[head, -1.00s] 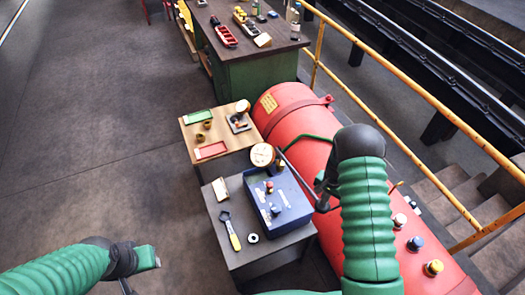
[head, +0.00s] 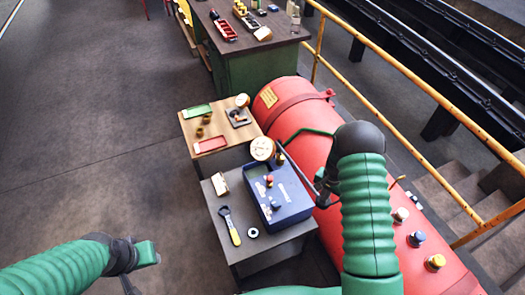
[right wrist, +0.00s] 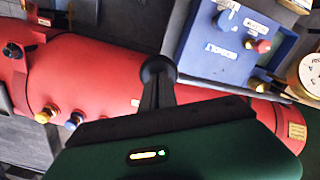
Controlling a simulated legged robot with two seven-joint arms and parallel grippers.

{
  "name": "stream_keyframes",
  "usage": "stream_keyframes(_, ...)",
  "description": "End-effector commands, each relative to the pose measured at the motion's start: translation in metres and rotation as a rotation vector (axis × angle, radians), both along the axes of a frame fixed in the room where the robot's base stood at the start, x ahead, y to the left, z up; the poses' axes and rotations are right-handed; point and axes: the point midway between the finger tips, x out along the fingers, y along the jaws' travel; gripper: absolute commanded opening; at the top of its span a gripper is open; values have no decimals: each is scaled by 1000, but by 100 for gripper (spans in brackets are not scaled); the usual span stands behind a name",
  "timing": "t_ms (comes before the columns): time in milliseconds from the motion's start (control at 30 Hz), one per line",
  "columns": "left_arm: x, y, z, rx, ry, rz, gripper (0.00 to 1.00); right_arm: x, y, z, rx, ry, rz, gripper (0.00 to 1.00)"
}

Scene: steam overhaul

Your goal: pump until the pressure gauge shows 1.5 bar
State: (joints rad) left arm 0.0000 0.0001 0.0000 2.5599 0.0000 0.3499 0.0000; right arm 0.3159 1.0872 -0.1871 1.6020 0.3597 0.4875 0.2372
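The pressure gauge (head: 262,149), round with a pale face and brass rim, stands at the far end of the blue box (head: 293,206). It also shows at the right edge of the right wrist view (right wrist: 310,72). Its needle is too small to read. A thin dark lever (head: 296,168) runs from beside the gauge toward my right gripper (head: 322,187). In the right wrist view the fingers are together at a round black knob (right wrist: 158,67), which seems to be the lever's end. My left gripper (head: 147,254) is low at the left, away from everything; its fingers cannot be made out.
A red tank (head: 290,100) with coloured knobs lies beside the grey table (head: 250,258). A wooden table (head: 190,118) with trays stands beyond. A yellow railing (head: 400,75) runs at right. Left floor is clear.

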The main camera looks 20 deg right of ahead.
Motion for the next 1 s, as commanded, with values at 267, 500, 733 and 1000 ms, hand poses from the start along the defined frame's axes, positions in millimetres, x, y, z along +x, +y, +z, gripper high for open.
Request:
stream_keyframes(267,0,0,-31,0,0,0,36,1,0,-37,-1,-2,0,0)
stream_keyframes(500,0,0,-52,0,0,0,36,3,0,-63,-2,-4,1,0)
stream_keyframes(733,0,0,-72,0,0,0,36,3,0,-89,-2,-5,1,0)
stream_keyframes(1000,0,0,-96,0,0,0,36,3,1,-118,-1,-6,1,0)
